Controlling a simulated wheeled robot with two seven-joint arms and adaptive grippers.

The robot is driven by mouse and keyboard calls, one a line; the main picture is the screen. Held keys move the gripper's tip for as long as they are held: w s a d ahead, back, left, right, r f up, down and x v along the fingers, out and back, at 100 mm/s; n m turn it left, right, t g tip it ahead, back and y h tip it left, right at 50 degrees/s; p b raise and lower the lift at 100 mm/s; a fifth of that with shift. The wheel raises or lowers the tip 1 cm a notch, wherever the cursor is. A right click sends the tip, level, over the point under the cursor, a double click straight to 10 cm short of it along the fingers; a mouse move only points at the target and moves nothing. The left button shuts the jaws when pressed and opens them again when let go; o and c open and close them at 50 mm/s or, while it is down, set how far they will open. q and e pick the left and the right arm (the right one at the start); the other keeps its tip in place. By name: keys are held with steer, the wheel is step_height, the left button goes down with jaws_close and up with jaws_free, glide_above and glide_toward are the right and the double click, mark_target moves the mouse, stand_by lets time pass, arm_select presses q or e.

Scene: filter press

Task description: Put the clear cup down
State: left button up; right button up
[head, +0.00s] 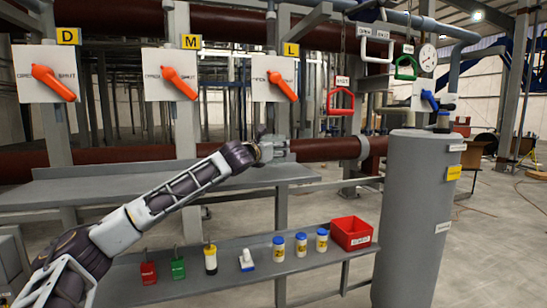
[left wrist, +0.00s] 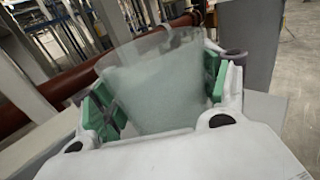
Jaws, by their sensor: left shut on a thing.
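The clear cup (left wrist: 160,85) fills the middle of the left wrist view, see-through and slightly tilted there. My left gripper (left wrist: 158,105) is shut on it, with a green-padded finger on each side. In the head view my left gripper (head: 270,148) is above the right part of the grey upper shelf (head: 130,187). The cup is hard to make out in the head view, and I cannot tell how far its base is from the shelf. My right gripper is in neither view.
A lower shelf (head: 215,263) holds small tools, several jars and a red bin (head: 351,233). A grey tank (head: 418,210) stands to the right. Orange-handled switch panels (head: 170,75) and a dark red pipe (head: 330,149) are behind. The upper shelf's left part looks clear.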

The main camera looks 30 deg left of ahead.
arm_select(q)
steer(key=shift+f, duration=1.6)
steer(key=shift+f, duration=0.15)
steer(key=o, duration=1.1)
steer(key=shift+s, duration=0.1)
steer(key=shift+s+d+b, duration=0.15)
steer(key=shift+s+b, duration=0.3)
steer(key=shift+s, duration=1.5)
steer(key=shift+s+d+b, duration=0.2)
steer(key=shift+s+b, duration=0.2)
steer(key=shift+s, duration=1.6)
steer(key=shift+s+d+b, duration=0.15)
steer(key=shift+s+b, duration=0.3)
steer(key=shift+s, duration=1.5)
